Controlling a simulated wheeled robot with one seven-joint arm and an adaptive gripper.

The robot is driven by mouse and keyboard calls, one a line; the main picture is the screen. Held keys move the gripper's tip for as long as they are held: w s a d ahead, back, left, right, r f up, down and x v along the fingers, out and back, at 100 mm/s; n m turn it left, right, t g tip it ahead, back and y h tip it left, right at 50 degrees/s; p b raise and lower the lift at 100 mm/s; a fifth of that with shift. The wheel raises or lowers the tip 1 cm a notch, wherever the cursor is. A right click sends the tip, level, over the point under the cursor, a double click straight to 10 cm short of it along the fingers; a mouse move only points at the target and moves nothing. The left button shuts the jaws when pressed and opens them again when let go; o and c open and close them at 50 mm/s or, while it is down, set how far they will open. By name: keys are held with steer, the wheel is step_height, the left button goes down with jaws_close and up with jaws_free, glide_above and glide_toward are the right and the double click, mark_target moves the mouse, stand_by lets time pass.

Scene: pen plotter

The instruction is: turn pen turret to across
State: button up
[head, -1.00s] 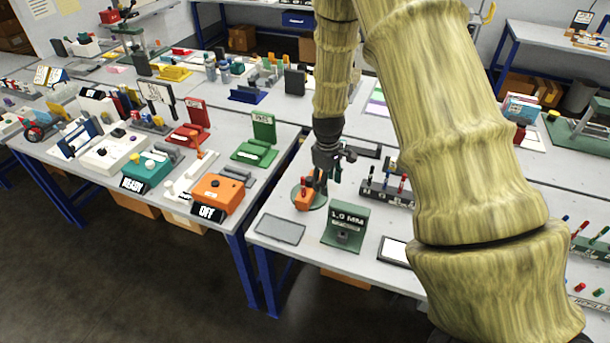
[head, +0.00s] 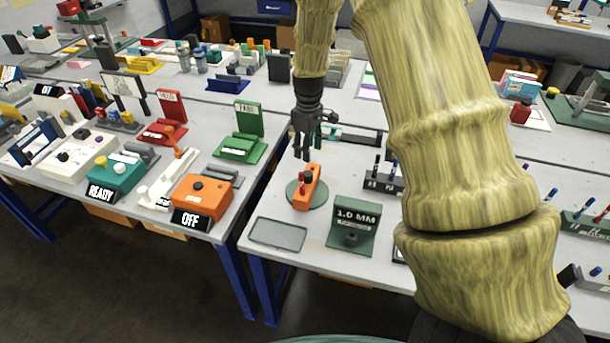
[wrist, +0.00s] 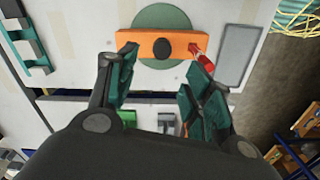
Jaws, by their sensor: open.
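The pen turret is an orange bar (head: 308,189) on a round green base (head: 296,200), standing on the right-hand table. In the head view the bar runs roughly front to back, with a red pen or tip (head: 303,178) on it. The wrist view shows the orange bar (wrist: 138,46) lying across the picture, with a dark knob in its middle and the red piece (wrist: 198,51) at its right end. My gripper (head: 308,150) hangs just behind the turret in the head view. In the wrist view its teal-padded fingers (wrist: 160,78) are spread and empty, near the bar's lower edge. Contact cannot be told.
A green "1.0 MM" sign block (head: 353,225) and a flat grey tray (head: 278,234) stand in front of the turret. A pen rack (head: 382,180) is to its right. An orange "OFF" box (head: 203,198) stands on the neighbouring table across a gap.

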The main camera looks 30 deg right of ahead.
mark_target(308, 173)
steer(key=shift+s+a+f+p, duration=0.1)
steer(key=shift+f+p, duration=0.8)
steer(key=shift+f, duration=1.7)
steer(key=shift+s+f+p, duration=0.1)
steer(key=shift+f+p, duration=0.75)
steer(key=shift+f, duration=1.75)
steer(key=shift+c, duration=0.2)
jaws_close()
